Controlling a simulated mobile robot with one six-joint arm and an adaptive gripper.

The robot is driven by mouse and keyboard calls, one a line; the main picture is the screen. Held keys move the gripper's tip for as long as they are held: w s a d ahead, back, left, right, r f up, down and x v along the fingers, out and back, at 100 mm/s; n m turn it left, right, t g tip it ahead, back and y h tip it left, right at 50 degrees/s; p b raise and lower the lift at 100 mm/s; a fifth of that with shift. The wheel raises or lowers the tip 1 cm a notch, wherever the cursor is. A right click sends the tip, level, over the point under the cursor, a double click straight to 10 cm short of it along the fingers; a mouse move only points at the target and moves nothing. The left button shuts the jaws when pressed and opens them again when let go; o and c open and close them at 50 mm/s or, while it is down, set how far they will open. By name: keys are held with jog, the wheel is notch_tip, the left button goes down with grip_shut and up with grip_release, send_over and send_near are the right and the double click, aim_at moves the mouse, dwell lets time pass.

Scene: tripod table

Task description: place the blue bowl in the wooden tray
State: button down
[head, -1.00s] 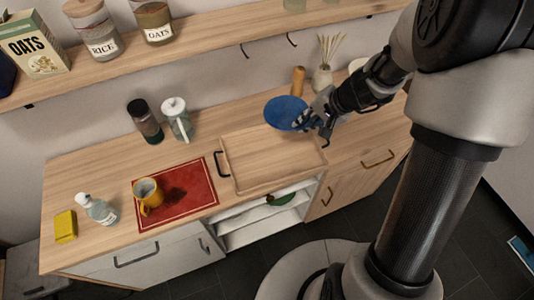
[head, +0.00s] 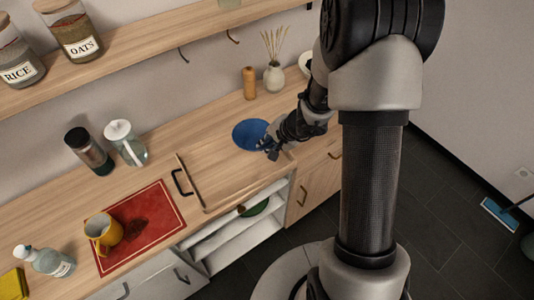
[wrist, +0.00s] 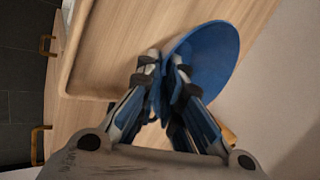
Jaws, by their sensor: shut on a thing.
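The blue bowl (head: 249,133) appears at the back right of the wooden tray in the head view. My gripper (head: 268,150) is shut on the bowl's near rim. In the wrist view the bowl (wrist: 215,55) extends up and right from my fingertips (wrist: 163,68), its underside or inside partly hidden by them. The wooden tray (head: 192,188) lies on the counter with a dark handle at its left end; its rim (wrist: 70,62) also shows at the left in the wrist view. I cannot tell how high the bowl is above the surface.
A red mat (head: 150,228) with a yellow mug (head: 102,231) lies left of the tray. A wooden mill (head: 249,83) and a white vase (head: 274,77) stand behind the bowl. A dark shaker (head: 88,152) and a lidded glass jug (head: 125,142) stand at the back left.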

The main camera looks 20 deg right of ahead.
jog(key=shift+f+b, duration=0.7)
jog(key=shift+f, duration=1.2)
jog(key=shift+f, duration=0.15)
jog(key=c, duration=1.8)
grip_release()
jog(key=shift+o, duration=0.2)
